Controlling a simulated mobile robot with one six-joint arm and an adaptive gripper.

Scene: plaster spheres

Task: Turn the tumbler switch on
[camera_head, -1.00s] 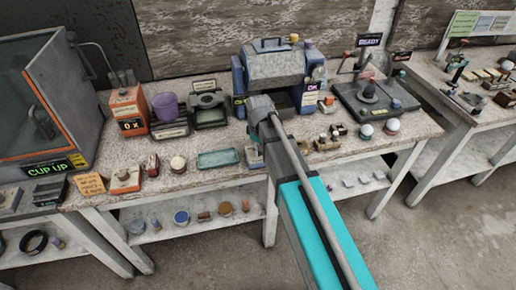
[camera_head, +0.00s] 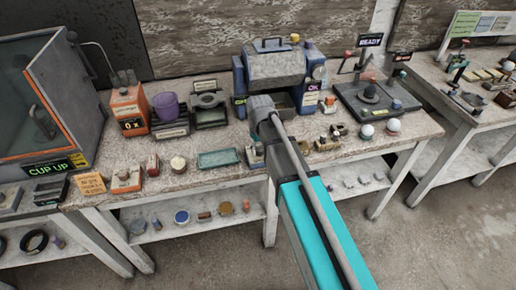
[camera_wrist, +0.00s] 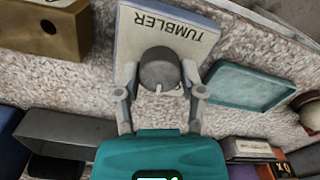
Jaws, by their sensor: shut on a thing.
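The tumbler switch shows in the wrist view as a dark grey round knob (camera_wrist: 160,66) with a short pale pointer mark. It sits on a pale plate (camera_wrist: 166,22) lettered TUMBLER, upside down in this view. My gripper (camera_wrist: 159,80) has one finger on each side of the knob and is shut on it. In the head view, a corner of the switch's plate (camera_head: 254,160) shows beside my arm on the bench. My arm hides the knob and the fingers there. I cannot read any on or off marking.
A teal tray (camera_head: 218,158) lies just left of the switch. A blue-grey machine (camera_head: 276,70) with an OK label stands behind it. Small brass-coloured blocks (camera_head: 326,143) are to the right. A READY panel (camera_head: 371,40) stands over a black device.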

